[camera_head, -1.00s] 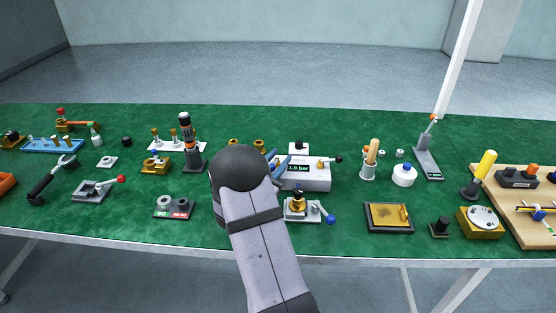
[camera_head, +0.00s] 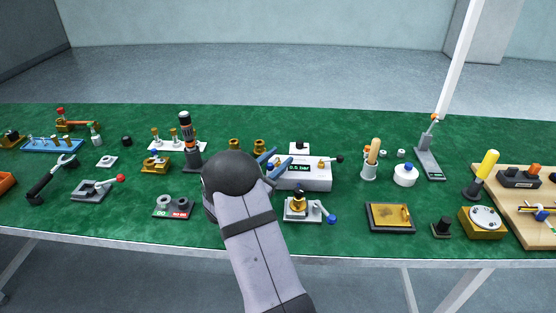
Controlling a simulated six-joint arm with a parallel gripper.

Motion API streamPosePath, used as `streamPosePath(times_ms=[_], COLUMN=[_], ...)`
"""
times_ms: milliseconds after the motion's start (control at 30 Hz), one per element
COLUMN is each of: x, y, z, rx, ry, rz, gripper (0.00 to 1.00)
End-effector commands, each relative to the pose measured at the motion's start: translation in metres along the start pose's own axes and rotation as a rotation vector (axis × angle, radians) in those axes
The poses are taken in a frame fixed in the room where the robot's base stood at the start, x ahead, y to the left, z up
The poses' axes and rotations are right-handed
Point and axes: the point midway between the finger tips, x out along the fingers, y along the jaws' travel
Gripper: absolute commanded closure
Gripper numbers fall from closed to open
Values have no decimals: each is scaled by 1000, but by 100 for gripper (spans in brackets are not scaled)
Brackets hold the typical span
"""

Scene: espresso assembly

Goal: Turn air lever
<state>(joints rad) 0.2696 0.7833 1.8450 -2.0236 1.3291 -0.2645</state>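A white box (camera_head: 316,183) with a small display (camera_head: 298,167) reading about 0.5 bar stands near the middle of the green table. A short lever with a black ball knob (camera_head: 340,159) sits on its right top, pointing right from a brass pivot (camera_head: 322,165). My gripper (camera_head: 274,164) is just left of the box, its two blue fingers apart with nothing seen between them. The fingers are not at the lever. My dark wrist hides the table below and left of the gripper.
A clamp fixture with a blue ball handle (camera_head: 331,218) stands in front of the box. A cup with a wooden-handled tool (camera_head: 370,165) and a white round jar (camera_head: 404,175) stand to the right. Brass rings (camera_head: 259,146) lie behind my gripper.

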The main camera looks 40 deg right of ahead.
Motion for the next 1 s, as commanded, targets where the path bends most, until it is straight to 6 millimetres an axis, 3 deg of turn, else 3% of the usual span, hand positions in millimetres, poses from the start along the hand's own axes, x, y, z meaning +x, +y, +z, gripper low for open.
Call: streamPosePath(times_ms=[433,800,1000], x=[-8,-56,-71], y=[1,1,1], z=[0,-1,0], rx=[1,1,1], ry=[0,0,0], rz=[2,4,2], gripper=[62,62,62])
